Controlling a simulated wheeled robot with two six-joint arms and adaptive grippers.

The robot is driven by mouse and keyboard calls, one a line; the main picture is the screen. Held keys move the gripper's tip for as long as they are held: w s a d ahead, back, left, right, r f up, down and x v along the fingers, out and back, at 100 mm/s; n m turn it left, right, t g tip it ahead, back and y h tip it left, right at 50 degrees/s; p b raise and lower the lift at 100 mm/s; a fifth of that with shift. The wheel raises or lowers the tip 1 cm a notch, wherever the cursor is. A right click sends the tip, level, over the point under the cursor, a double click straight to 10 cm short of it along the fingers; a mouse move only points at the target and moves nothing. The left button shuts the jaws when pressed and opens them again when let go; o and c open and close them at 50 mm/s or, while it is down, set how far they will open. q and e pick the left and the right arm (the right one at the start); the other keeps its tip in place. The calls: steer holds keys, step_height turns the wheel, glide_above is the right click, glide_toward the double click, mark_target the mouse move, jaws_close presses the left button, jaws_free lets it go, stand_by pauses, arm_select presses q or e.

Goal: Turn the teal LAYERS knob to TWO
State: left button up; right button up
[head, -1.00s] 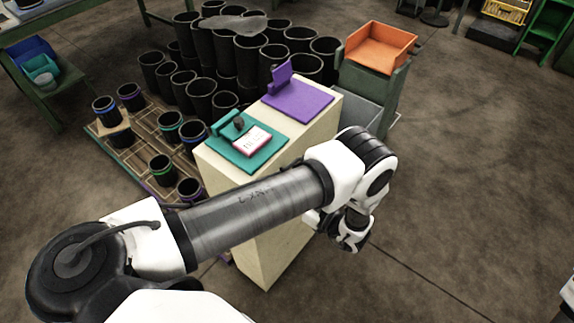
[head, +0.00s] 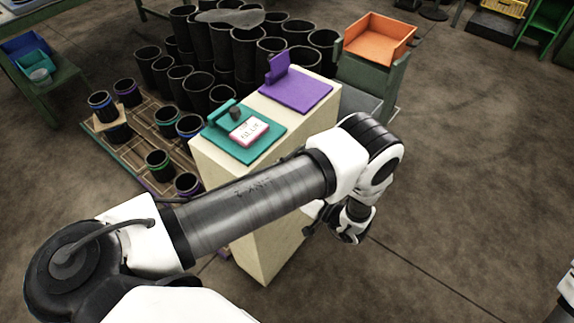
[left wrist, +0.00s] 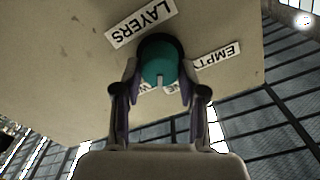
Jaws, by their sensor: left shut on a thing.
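The teal LAYERS knob (left wrist: 158,64) shows in the left wrist view on the cream panel of the pedestal, with a dark ring around it and a pale pointer mark at its lower edge. My left gripper (left wrist: 160,92) is shut on the knob, one finger on each side. A LAYERS label (left wrist: 141,24) is above the knob and an EMPTY label (left wrist: 217,55) is to its right. Other labels below are mostly hidden by the knob and fingers. In the head view my left arm hides the knob's side of the pedestal.
The cream pedestal (head: 262,240) carries a teal plate (head: 262,145) with a white card and a purple plate (head: 310,92). Black sleeves (head: 200,90) stand behind it on a wooden pallet. An orange bin (head: 378,40) is at the back right. The floor at right is clear.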

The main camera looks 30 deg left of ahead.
arm_select(q)
steer(key=shift+a+m, duration=0.1)
steer(key=shift+m, duration=1.2)
steer(key=shift+b, duration=0.3)
steer(key=o, duration=1)
steer(key=shift+o, duration=0.7)
steer(key=shift+a+f, duration=0.1)
steer(key=shift+a, duration=0.1)
steer(key=shift+d, duration=0.15)
